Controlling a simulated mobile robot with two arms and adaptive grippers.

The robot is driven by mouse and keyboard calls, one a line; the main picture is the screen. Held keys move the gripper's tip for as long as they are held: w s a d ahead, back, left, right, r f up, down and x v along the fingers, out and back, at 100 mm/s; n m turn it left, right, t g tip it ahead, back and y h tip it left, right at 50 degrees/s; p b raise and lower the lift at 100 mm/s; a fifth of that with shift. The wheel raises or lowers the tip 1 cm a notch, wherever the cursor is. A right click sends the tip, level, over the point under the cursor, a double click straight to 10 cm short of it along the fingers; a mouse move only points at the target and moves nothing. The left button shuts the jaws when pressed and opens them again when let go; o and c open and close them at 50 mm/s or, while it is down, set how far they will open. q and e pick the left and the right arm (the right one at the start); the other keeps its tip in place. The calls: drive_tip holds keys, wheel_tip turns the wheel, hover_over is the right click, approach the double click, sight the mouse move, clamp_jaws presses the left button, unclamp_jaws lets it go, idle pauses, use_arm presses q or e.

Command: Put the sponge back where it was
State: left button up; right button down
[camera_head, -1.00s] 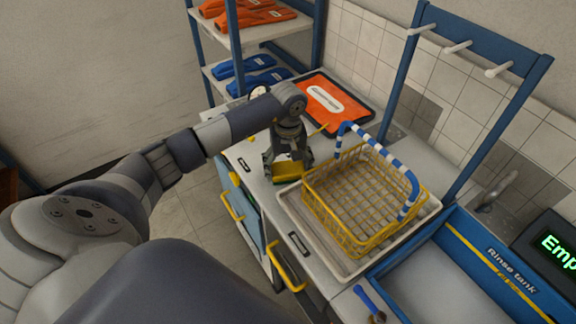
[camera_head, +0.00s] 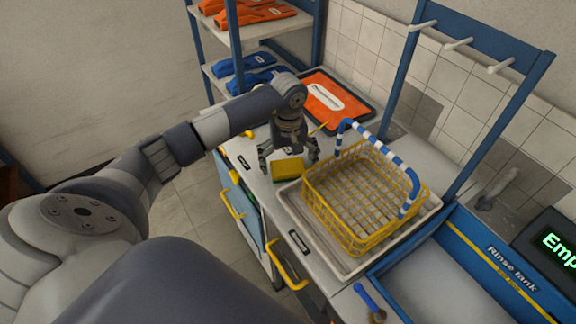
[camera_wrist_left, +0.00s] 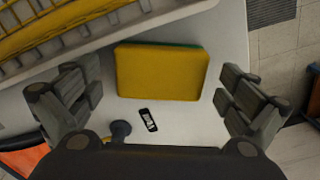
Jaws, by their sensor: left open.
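The yellow sponge (camera_head: 288,169) with a green underside lies on the pale worktop, just left of the tray with the wire basket. It also shows in the left wrist view (camera_wrist_left: 161,72), flat and apart from the fingers. My left gripper (camera_head: 289,162) is above and behind the sponge, with its fingers spread and nothing between them. In the left wrist view the two open fingers (camera_wrist_left: 160,105) stand on either side, clear of the sponge. My right gripper is not in view.
A yellow wire basket (camera_head: 318,213) with a blue-and-white handle stands in a pale tray (camera_head: 345,270). The rinse tank (camera_head: 478,262) is at the right. Shelves (camera_head: 246,57) hold orange and blue items.

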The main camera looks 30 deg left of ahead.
sight(288, 165)
use_arm(q)
wheel_tip(288, 165, up, 11)
drive_tip(key=b, duration=0.2)
drive_tip(key=shift+f+b, duration=0.15)
drive_tip(key=shift+b, duration=0.2)
drive_tip(key=shift+f, duration=0.1)
